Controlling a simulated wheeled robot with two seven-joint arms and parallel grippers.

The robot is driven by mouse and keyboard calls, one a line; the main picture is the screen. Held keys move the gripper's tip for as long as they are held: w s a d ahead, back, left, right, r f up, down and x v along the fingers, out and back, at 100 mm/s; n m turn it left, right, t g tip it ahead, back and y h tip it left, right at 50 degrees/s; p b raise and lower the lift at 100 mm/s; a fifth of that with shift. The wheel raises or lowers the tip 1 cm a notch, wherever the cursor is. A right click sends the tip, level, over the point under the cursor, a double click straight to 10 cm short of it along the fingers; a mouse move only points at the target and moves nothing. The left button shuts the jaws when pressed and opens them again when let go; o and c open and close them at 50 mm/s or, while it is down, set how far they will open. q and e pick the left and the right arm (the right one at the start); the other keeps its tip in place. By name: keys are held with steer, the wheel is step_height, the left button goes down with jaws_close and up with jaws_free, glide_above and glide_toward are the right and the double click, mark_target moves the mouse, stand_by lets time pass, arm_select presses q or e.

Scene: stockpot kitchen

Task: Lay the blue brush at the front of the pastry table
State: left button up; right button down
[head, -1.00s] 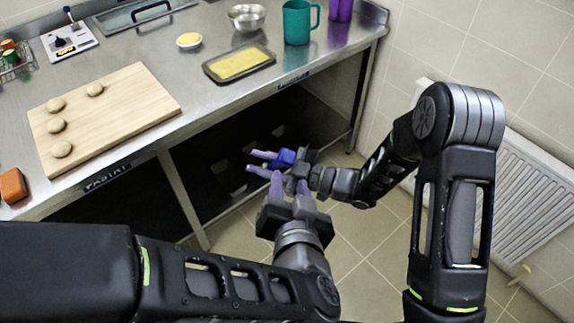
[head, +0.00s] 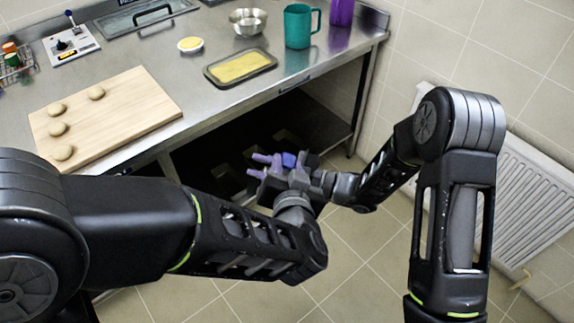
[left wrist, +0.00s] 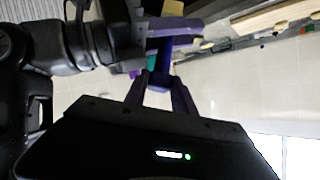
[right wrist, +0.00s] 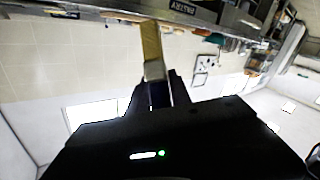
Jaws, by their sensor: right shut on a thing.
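The blue brush (right wrist: 153,45) is held in my right gripper (right wrist: 159,82), with its tan bristles and pale ferrule pointing away from the jaws. Its blue handle (left wrist: 163,62) shows in the left wrist view, passing the purple fingers of my right gripper. My left gripper (left wrist: 160,82) looks open, with its fingertips either side of the handle's end; I cannot tell whether they touch it. In the head view a bit of the blue handle (head: 289,159) shows among the crowded grippers, below the front edge of the steel pastry table (head: 205,115).
A wooden board (head: 125,112) with several dough balls lies on the table's left front. A dark tray (head: 240,68), small bowl (head: 190,44), metal bowl (head: 248,21) and teal jug (head: 298,25) stand behind. Bare steel shows right of the board. A radiator (head: 530,205) is at right.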

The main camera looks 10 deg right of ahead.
arm_select(q)
jaws_close()
arm_select(e)
steer(key=c, duration=1.1)
jaws_free()
steer(key=shift+d, duration=0.1)
steer(key=v, duration=1.1)
steer(key=shift+s+d, duration=0.2)
steer(key=shift+d, duration=0.15)
